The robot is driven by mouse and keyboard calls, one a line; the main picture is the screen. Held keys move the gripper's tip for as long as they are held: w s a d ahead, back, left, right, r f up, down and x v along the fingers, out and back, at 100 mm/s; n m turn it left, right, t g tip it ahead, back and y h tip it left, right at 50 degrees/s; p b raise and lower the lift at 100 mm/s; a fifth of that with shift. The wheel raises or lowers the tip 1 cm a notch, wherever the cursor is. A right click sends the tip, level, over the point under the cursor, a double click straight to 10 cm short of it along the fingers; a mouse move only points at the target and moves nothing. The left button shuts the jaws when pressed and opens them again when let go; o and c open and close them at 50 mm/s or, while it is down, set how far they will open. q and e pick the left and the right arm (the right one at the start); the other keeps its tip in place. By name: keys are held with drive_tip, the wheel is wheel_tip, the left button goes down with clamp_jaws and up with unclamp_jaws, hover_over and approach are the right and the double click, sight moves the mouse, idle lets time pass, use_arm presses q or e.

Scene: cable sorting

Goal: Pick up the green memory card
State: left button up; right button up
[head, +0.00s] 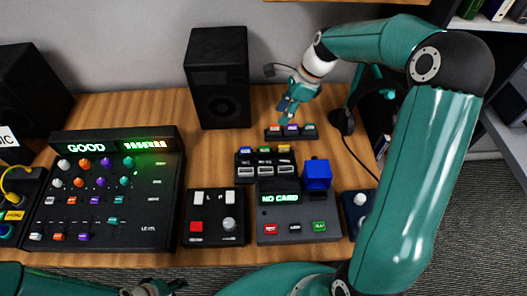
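My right gripper (287,112) points down just above a small dark rack (290,136) at the back of the table. The rack holds small orange, purple and green pieces. The green piece (310,127), which looks like the green memory card, sits at its right end. The fingertips are over the rack's left and middle part, to the left of the green piece. They are small and overlap, so their opening is unclear. My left gripper (155,288) shows only in part at the bottom edge, away from the rack.
In front of the rack stands a dark unit (262,180) with several coloured pieces. Speaker (218,80) stands behind left; a mixing console (105,195) reads "GOOD". A dark stand (343,121) is right.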

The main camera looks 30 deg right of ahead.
hover_over(266, 147)
drive_tip(key=d, duration=0.1)
drive_tip(key=f, duration=0.9)
drive_tip(key=shift+s+d+f+p, duration=0.1)
drive_tip(key=shift+s+f+p, duration=0.1)
drive_tip(key=shift+f+p, duration=0.2)
drive_tip(key=x, duration=0.3)
drive_tip(key=p+x, duration=0.1)
drive_tip(key=shift+s+d+f, duration=0.15)
drive_tip(key=shift+d+f, duration=0.05)
drive_tip(key=shift+f, duration=0.25)
drive_tip(key=shift+a+f, duration=0.1)
drive_tip(key=shift+f, duration=0.25)
drive_tip(key=shift+c, duration=0.2)
clamp_jaws()
